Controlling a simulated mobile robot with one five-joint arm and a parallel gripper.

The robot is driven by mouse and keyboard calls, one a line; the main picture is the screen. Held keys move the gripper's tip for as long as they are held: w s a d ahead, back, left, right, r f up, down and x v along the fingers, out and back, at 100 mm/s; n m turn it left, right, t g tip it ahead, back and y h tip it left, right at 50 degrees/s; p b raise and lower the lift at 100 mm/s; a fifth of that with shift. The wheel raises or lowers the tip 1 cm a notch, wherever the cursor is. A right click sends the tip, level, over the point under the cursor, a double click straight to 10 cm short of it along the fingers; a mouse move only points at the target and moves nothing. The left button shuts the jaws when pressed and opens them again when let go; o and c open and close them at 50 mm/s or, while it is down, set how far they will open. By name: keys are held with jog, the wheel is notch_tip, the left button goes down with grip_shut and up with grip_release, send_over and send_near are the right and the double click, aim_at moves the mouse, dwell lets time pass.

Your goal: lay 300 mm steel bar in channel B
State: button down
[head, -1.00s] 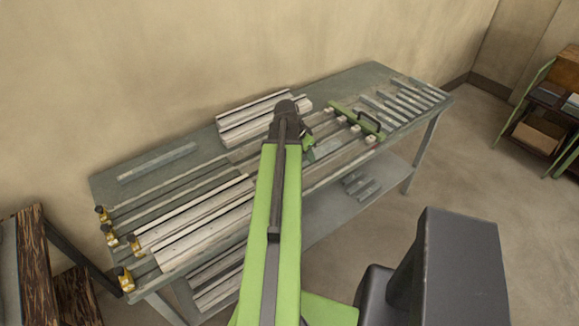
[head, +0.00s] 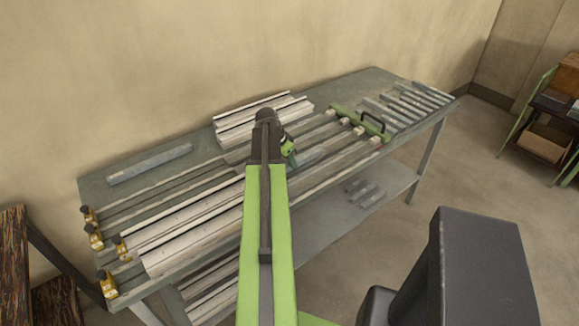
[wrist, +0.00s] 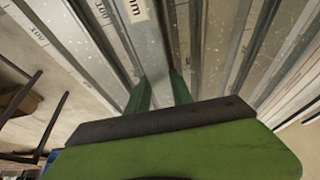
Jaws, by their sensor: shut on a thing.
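My gripper (head: 290,152) is over the middle of the bench. The wrist view shows its two green fingers (wrist: 160,86) shut on a flat grey steel bar (wrist: 148,48), one finger on each side. A white label ending in "mm" is on the bar; its number is cut off. In the head view part of the bar (head: 312,156) shows to the right of the gripper. Whether it touches the bench or a channel I cannot tell. Long parallel channels (head: 170,192) run along the bench; I cannot read which is B.
Yellow clamps (head: 93,237) stand at the channels' left ends. A green bar with a black handle (head: 372,124) crosses their right part. Several loose grey bars (head: 405,108) lie at the right end, one (head: 150,163) at the back left. Pale profiles (head: 262,118) lie at the back.

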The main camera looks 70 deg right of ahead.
jog(key=shift+f+b, duration=0.2)
jog(key=shift+b, duration=0.15)
jog(key=c, duration=1.1)
grip_release()
jog(key=shift+r+p, duration=0.6)
jog(key=p+v, duration=1)
jog(key=v, duration=0.1)
jog(key=shift+w+a+r+p, duration=0.15)
jog(key=shift+a+r+p, duration=0.05)
jog(key=shift+a+p, duration=0.1)
